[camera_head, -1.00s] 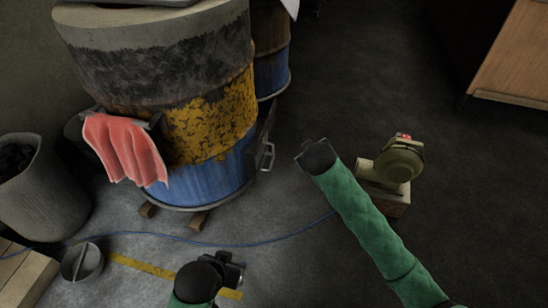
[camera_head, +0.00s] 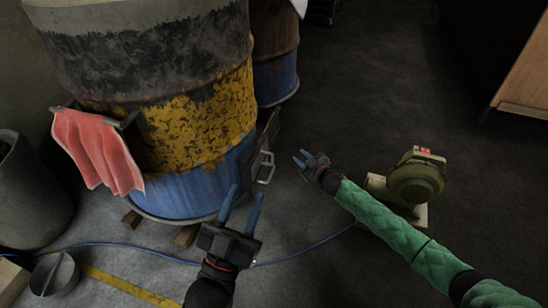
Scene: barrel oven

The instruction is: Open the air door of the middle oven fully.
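The barrel oven (camera_head: 165,100) stands at the left, grey and scorched on top, yellow in the middle and blue at the bottom. A dark door with a light metal handle (camera_head: 266,168) sticks out from the right side of its lower part. My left gripper (camera_head: 241,207) is open and empty in front of the blue section, below and left of the handle. My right gripper (camera_head: 302,157) is open and empty, a little to the right of the handle. Neither gripper visibly holds anything.
A red cloth (camera_head: 97,150) hangs on a bar on the oven. A second barrel (camera_head: 274,55) stands behind.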

